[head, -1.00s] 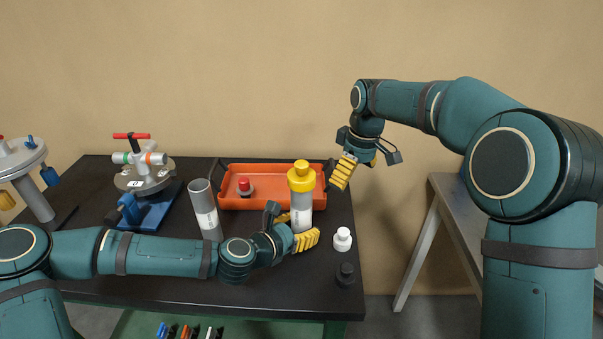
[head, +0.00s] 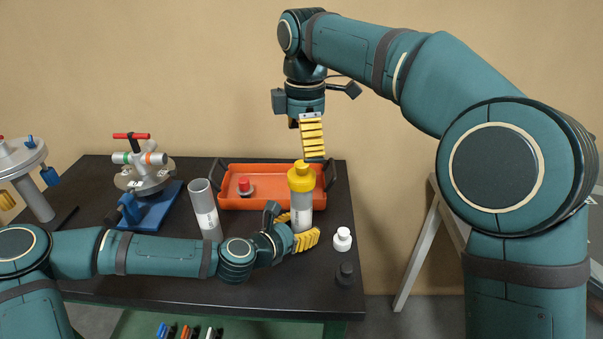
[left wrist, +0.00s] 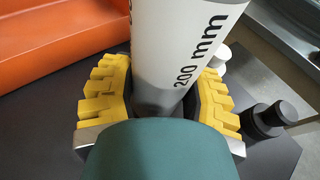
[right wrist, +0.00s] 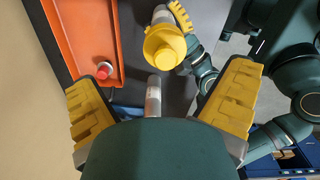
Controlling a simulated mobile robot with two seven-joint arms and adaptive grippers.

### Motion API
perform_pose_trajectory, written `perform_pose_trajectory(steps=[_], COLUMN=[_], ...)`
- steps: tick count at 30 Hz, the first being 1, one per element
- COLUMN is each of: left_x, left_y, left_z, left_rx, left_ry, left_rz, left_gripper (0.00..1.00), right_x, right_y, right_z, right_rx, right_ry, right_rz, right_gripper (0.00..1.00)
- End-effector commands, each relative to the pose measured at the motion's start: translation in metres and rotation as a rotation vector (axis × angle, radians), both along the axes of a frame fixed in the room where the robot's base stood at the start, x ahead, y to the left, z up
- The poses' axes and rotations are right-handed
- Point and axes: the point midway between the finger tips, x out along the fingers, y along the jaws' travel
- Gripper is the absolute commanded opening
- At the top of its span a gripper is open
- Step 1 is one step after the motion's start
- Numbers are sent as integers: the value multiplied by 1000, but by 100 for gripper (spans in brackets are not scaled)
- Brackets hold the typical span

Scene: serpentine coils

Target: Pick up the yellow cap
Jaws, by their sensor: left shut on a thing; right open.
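The yellow cap (head: 301,176) sits on top of an upright white and grey tube (head: 301,213) on the dark table. My left gripper (head: 305,232) is shut around the tube's lower part; in the left wrist view its yellow fingers flank the tube (left wrist: 185,45), marked "200 mm". My right gripper (head: 313,140) is above the cap, pointing down, with a small apparent gap. In the right wrist view the right gripper (right wrist: 165,105) is open and empty, and the cap (right wrist: 165,46) lies beyond the fingertips, near the top middle.
An orange tray (head: 250,201) holding a red-topped part (head: 244,186) is behind the tube. A grey open tube (head: 205,209) stands left. A white bottle (head: 342,239) and a black piece (head: 345,273) are at right. A valve device (head: 147,180) stands at the table's left.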

Motion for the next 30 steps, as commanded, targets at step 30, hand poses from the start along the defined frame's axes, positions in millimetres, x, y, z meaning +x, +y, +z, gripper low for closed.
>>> perform_pose_trajectory(steps=[30], left_x=[0], left_y=[0], left_z=[1], left_rx=[-1], left_ry=[-2], left_rz=[0], left_gripper=[21], right_x=[-5], right_y=[-1], right_z=[-75], right_rx=[1], right_ry=[-1], right_rz=[-3], right_gripper=[96])
